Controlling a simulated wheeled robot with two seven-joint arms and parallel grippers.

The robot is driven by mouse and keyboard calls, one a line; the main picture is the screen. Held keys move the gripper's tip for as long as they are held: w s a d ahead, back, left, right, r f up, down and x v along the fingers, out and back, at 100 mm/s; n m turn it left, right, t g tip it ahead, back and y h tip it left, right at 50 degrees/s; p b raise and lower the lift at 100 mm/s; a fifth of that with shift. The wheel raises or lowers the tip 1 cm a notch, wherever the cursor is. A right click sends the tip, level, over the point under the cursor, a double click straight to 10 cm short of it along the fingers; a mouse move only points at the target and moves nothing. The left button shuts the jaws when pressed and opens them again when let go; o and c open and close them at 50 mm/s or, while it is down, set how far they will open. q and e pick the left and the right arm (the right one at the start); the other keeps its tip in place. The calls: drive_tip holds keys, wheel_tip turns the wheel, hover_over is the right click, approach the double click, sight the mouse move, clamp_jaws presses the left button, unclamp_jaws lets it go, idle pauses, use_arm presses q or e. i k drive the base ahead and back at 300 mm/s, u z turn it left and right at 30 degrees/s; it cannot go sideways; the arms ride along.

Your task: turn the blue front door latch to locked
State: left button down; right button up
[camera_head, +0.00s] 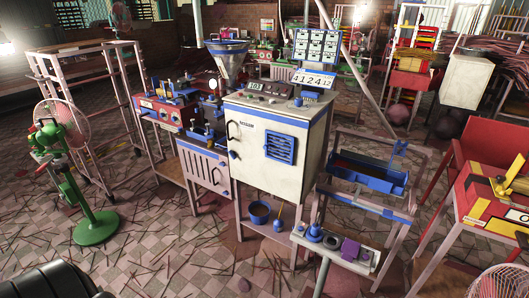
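A white machine cabinet (310,163) stands in the middle, with a closed-looking front door (262,172). A small dark blue knob-like part (233,155) sits near the door's left edge and may be the latch. It is too small to tell which way it is turned. A dark curved handle (229,131) is just above it. A blue louvred vent (281,149) is on the door's right half. Neither of my grippers is in view, and nothing touches the door.
A green fan (96,226) stands at left. A blue bucket (260,213) is under the cabinet. A low bench (335,254) with small blue parts stands in front at right, near a blue trough (370,180). Tiled floor (165,255) with scattered sticks is open at front left.

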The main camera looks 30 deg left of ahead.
sight(233, 154)
drive_tip(key=u, duration=1.55)
